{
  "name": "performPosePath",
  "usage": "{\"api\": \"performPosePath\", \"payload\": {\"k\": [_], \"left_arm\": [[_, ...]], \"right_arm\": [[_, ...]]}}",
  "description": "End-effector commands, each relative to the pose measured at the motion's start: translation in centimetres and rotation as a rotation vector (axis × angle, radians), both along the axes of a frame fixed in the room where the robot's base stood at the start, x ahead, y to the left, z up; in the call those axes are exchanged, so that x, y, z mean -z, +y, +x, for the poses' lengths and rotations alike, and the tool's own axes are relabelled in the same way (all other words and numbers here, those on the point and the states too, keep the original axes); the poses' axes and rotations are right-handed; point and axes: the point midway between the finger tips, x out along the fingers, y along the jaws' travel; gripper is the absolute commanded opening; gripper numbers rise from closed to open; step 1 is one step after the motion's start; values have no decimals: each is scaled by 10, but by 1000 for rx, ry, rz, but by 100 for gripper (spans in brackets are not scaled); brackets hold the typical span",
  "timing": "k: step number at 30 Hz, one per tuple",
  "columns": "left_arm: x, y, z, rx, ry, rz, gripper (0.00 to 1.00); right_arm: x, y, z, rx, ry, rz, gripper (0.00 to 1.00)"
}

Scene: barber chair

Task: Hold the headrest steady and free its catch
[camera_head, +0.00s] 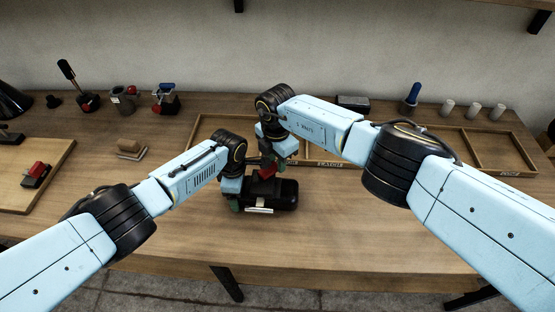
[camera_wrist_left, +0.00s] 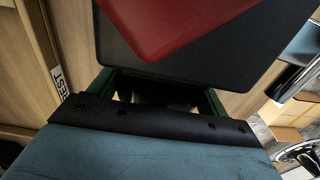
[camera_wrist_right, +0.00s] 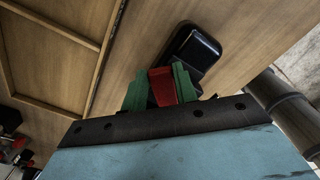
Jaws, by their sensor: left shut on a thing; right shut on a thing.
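The headrest (camera_head: 285,193) is a black padded block on the table, in the middle of the head view. Its catch (camera_head: 267,172) is a red piece on top. My right gripper (camera_head: 266,163) comes from above and is shut on the catch; in the right wrist view its green fingers flank the red catch (camera_wrist_right: 163,86), with the black headrest (camera_wrist_right: 198,50) beyond. My left gripper (camera_head: 238,197) is shut on the headrest's left end. In the left wrist view the black headrest (camera_wrist_left: 205,55) and red catch (camera_wrist_left: 165,18) fill the top; the fingertips' contact is hidden.
A shallow wooden tray (camera_head: 460,136) with labelled compartments lies behind the headrest. A board with a red-topped clamp (camera_head: 36,173) is at the left. Small tools and a red-and-blue device (camera_head: 166,98) stand along the back. The table front is clear.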

Motion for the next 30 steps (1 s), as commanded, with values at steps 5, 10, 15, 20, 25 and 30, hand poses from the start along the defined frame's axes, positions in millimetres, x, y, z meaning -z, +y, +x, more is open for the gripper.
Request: {"api": "performPosePath", "payload": {"k": [5,10,15,20,25,30], "left_arm": [[0,-1,-1,1,1,-1,30],[0,-1,-1,2,1,-1,30],[0,-1,-1,2,1,-1,30],[0,-1,-1,2,1,-1,30],[0,-1,-1,1,1,-1,30],[0,-1,-1,1,1,-1,30]], "right_arm": [[-1,7,6,-160,-1,-1,6],[-1,10,9,-255,-2,1,6],[-1,11,9,-283,-2,3,6],[-1,11,9,-283,-2,2,6],[-1,11,9,-282,-2,2,42],[-1,10,9,-281,-2,1,51]]}}
